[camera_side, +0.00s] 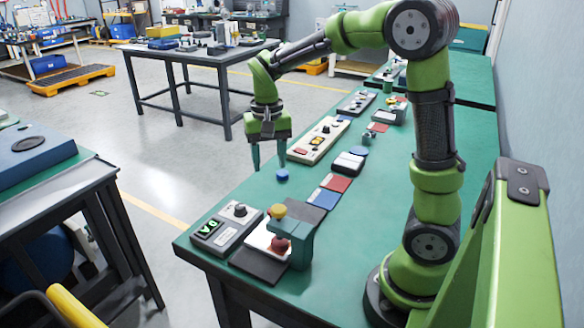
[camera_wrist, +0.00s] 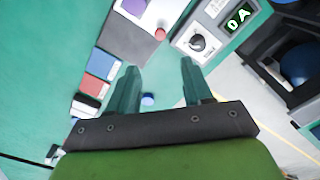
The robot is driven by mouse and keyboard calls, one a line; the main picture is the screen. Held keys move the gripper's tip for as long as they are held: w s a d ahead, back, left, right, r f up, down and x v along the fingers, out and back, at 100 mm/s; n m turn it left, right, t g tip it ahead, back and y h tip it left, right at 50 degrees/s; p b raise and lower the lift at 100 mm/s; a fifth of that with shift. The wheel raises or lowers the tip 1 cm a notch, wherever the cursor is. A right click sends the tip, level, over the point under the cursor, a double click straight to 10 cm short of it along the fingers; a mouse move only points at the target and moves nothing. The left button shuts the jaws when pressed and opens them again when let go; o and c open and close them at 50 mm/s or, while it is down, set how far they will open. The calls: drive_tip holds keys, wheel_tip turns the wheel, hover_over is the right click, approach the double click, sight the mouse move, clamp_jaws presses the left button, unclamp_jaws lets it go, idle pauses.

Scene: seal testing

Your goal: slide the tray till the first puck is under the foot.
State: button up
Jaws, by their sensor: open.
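My gripper (camera_side: 269,167) is open and empty above the green bench, pointing down. A small blue puck (camera_side: 282,175) lies on the bench close to the fingertips. In the wrist view the blue puck (camera_wrist: 147,99) shows between the fingers (camera_wrist: 158,66). The teal press stand (camera_side: 300,246) with a yellow top is nearer the side camera. The white tray (camera_side: 256,236) sits beside it on a dark base plate (camera_side: 260,266). A red rounded piece (camera_side: 280,244) shows at the tray, partly covered by the stand. Whether a puck is under the foot is hidden.
A grey control box (camera_side: 226,229) with a green display stands left of the tray. Blue (camera_side: 318,199) and red (camera_side: 337,184) squares, a black-and-white block (camera_side: 347,163) and a long button panel (camera_side: 318,141) lie farther along. The bench's left edge is close.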

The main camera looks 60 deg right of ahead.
drive_tip(key=shift+r, duration=1.6)
drive_tip(key=shift+w, duration=0.1)
drive_tip(key=s+a+r+n+t+y, duration=0.1)
drive_tip(key=s+a+r+n+t, duration=0.1)
drive_tip(key=s+a, duration=0.3)
drive_tip(key=s+a+r+n+t+y, duration=0.1)
drive_tip(key=s+a+n+t, duration=0.2)
drive_tip(key=s+a+t, duration=0.2)
drive_tip(key=s, duration=0.3)
drive_tip(key=shift+a+r, duration=0.3)
drive_tip(key=shift+r, duration=0.05)
